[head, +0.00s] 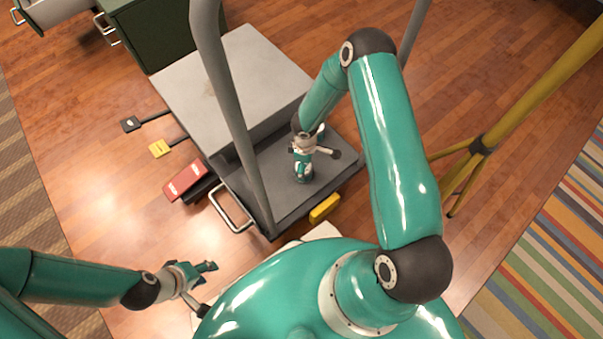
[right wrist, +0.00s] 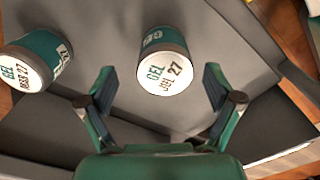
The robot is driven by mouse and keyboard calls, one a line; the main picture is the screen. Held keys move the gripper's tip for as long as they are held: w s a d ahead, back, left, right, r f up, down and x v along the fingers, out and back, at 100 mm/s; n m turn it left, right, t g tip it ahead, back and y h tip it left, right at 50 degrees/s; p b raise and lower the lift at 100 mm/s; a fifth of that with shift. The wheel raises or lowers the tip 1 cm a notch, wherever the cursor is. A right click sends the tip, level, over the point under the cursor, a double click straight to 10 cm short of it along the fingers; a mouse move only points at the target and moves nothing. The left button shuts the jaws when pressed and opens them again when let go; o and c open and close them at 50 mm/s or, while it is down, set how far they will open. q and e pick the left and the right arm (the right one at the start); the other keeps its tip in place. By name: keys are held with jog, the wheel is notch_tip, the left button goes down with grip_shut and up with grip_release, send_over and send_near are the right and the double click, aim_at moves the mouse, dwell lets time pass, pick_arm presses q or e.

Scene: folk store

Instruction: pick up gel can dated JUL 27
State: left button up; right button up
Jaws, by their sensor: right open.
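The gel can (right wrist: 165,68) marked JUL 27 shows in the right wrist view, a teal can with a white lid facing the camera. My right gripper (right wrist: 156,84) is open, its two teal fingers either side of the can in the picture, with clear gaps. I cannot tell how far beyond the fingertips the can stands. In the head view my right gripper (head: 303,168) is over the dark cart deck; the can cannot be made out surely there. My left gripper (head: 206,270) hangs at lower left, away from the cart; its jaw opening is unclear.
A second gel can (right wrist: 30,66) stands left of the JUL 27 can; its date ends in 27, its month is hard to read. The cart deck (head: 335,168) has a grey box (head: 235,80) behind and a metal post (head: 232,100) close by. A yellow stand (head: 520,105) is right.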

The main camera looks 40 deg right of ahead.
jog(key=f+b, duration=0.1)
jog(key=f, duration=0.2)
jog(key=f+b, duration=0.1)
jog(key=f, duration=0.1)
jog(key=shift+s+a+f+b, duration=0.15)
jog(key=shift+a+b, duration=0.1)
jog(key=shift+b, duration=0.1)
jog(key=c, duration=1.3)
jog(key=shift+c, duration=0.2)
